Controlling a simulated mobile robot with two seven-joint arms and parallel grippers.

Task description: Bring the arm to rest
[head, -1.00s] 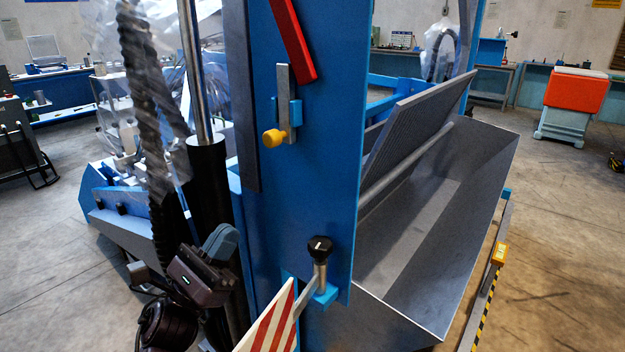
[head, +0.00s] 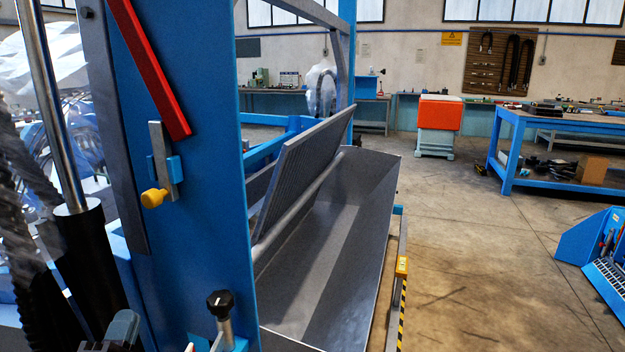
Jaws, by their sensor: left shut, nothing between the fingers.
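My left gripper (head: 118,332) shows only in part at the bottom left edge of the head view, its grey-blue fingertips close together. It is shut and empty. It is in front of the black cylinder, to the left of a black-knobbed lever (head: 219,303) and apart from it in the picture. The rest of its arm is cut off by the lower edge. My right gripper is out of view. A grey ribbed sieve panel (head: 300,160) stands tilted over a grey metal trough (head: 345,245), behind the blue machine upright.
The blue upright (head: 205,230) carries a red bar (head: 150,65) and a yellow knob (head: 153,198). A black cylinder (head: 92,270) with a steel rod stands at left. Farther off are an orange-topped cabinet (head: 440,115) and a blue workbench (head: 550,120). Open concrete floor (head: 480,260) lies at right.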

